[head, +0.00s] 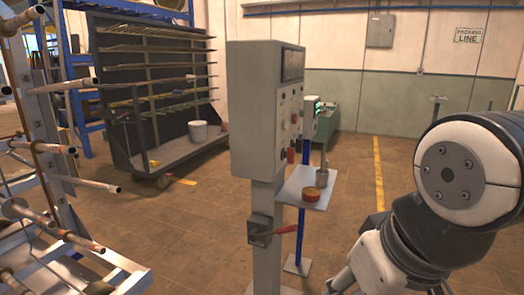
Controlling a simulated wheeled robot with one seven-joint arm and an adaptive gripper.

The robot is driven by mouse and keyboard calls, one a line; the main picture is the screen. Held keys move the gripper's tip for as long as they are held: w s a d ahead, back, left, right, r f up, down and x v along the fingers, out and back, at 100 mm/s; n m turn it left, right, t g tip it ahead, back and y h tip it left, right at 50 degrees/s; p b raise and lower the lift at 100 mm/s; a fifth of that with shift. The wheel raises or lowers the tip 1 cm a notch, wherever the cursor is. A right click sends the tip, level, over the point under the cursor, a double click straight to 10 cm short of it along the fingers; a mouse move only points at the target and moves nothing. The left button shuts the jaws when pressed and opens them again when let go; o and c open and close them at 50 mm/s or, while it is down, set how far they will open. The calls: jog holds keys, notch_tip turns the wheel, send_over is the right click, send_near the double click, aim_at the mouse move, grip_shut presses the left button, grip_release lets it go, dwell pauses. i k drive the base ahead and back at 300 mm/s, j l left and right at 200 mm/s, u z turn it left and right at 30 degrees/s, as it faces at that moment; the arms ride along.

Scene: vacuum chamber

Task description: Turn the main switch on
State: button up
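A grey control cabinet (254,110) stands on a grey post in the middle of the head view. Its front faces right and carries a dark display (293,65) and several small buttons and knobs (290,118), seen at a steep angle. Lower on the post is a small grey switch box (258,226) with a red-handled lever (285,229) sticking out to the right, roughly level. No label shows which of these is the main switch. My arm fills the lower right, apart from the cabinet and lever; my gripper is not visible.
A small grey shelf (300,192) on a blue post holds a red-and-yellow round container (311,194) and a grey cup (322,177), right of the cabinet. A pipe rack (45,170) stands at left. A dark cart (180,155) with a white bucket (198,132) is behind.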

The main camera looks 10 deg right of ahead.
aim_at(290, 155)
jog(key=z, duration=0.25)
jog(key=i+l+z, duration=0.15)
jog(key=i, duration=0.4)
jog(key=i+l+z, duration=0.15)
jog(key=i, duration=0.4)
